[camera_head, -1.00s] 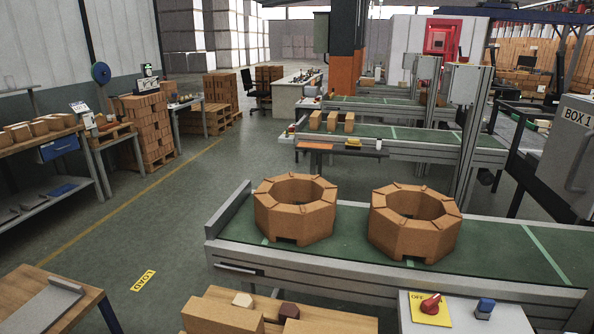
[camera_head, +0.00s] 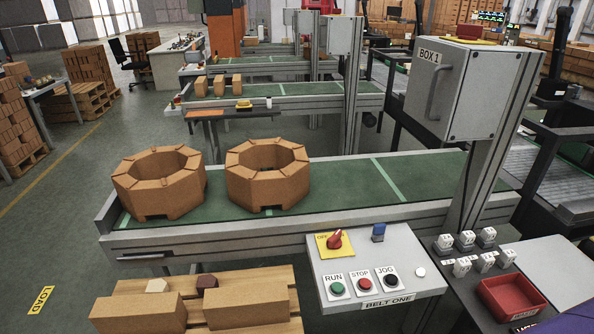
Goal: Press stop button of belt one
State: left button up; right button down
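The belt one panel (camera_head: 325,262) is a light grey board at the front of the nearest conveyor, labelled BELT ONE. Its stop button (camera_head: 364,285) is red, on a white plate marked STOP. The green run button (camera_head: 337,288) sits to its left and the dark jog button (camera_head: 390,282) to its right. A red rotary switch (camera_head: 335,240) on a yellow plate marked OFF is behind them. Neither of my grippers is in view.
Two octagonal brick rings (camera_head: 160,183) (camera_head: 267,174) stand on the green belt (camera_head: 340,185). A pallet with bricks (camera_head: 245,308) is left of the panel. A red tray (camera_head: 512,297) and several small white-topped blocks (camera_head: 465,240) are to the right. BOX 1 (camera_head: 462,88) stands behind.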

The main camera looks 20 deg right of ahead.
aim_at(365, 284)
jog(key=z, duration=1.3)
jog(key=i+l, duration=0.1)
jog(key=l, duration=0.35)
jog(key=i+l, duration=0.1)
jog(key=l, duration=0.3)
jog(key=i+l, duration=0.1)
jog(key=l, duration=0.35)
jog(key=u, duration=1.9)
